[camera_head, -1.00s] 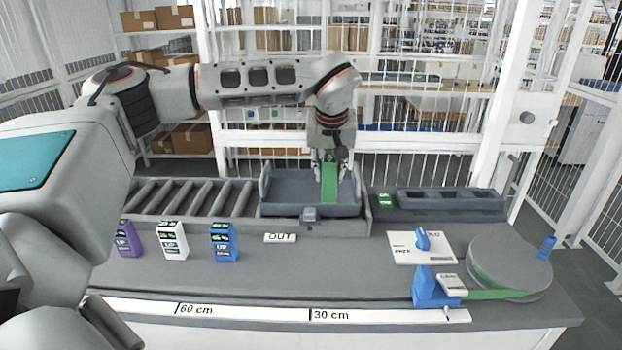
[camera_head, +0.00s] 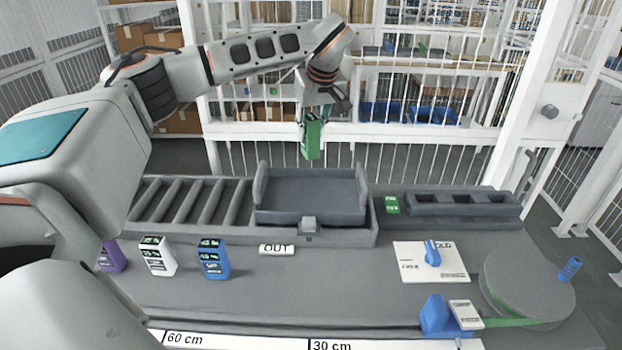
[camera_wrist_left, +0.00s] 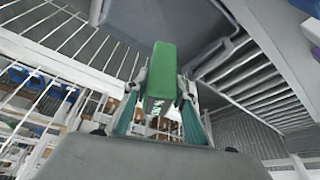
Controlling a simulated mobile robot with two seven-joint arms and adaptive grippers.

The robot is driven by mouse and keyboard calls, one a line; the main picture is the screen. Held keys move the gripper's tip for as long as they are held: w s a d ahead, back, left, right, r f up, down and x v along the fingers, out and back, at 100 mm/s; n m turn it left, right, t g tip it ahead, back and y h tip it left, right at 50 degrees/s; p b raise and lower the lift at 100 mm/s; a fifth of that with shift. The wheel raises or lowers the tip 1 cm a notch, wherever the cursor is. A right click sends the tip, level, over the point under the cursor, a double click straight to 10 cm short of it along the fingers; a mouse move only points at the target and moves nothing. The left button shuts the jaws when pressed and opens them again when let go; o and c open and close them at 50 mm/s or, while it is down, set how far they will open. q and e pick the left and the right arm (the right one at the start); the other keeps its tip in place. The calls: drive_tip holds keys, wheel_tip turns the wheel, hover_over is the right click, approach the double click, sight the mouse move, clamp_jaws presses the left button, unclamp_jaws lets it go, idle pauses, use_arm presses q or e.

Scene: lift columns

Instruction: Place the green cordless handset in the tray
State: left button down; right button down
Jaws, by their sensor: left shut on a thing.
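The green cordless handset (camera_head: 312,140) hangs upright in my left gripper (camera_head: 318,112), high in the air above and behind the grey tray (camera_head: 310,217). The gripper is shut on its upper end. In the left wrist view the handset (camera_wrist_left: 158,70) sits between the fingers (camera_wrist_left: 160,95), with its far end pointing toward the dark tray (camera_wrist_left: 185,22). The tray sits empty at the right end of a roller conveyor, and the handset is clear of it. My right gripper is not in view.
Purple, white (camera_head: 157,256) and blue (camera_head: 213,259) blocks stand on the bench front left. A slotted dark rack (camera_head: 510,197) lies right of the tray. A lever plate (camera_head: 410,268) and a round turntable (camera_head: 530,280) are at right. White fence bars rise behind the bench.

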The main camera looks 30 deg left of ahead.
use_arm(q)
wheel_tip(320, 180, down, 14)
drive_tip(key=shift+f, duration=0.1)
idle(0.4)
drive_tip(key=shift+f, duration=0.1)
drive_tip(key=c, duration=1.6)
unclamp_jaws()
drive_tip(key=shift+c, duration=0.2)
drive_tip(key=v, duration=1.2)
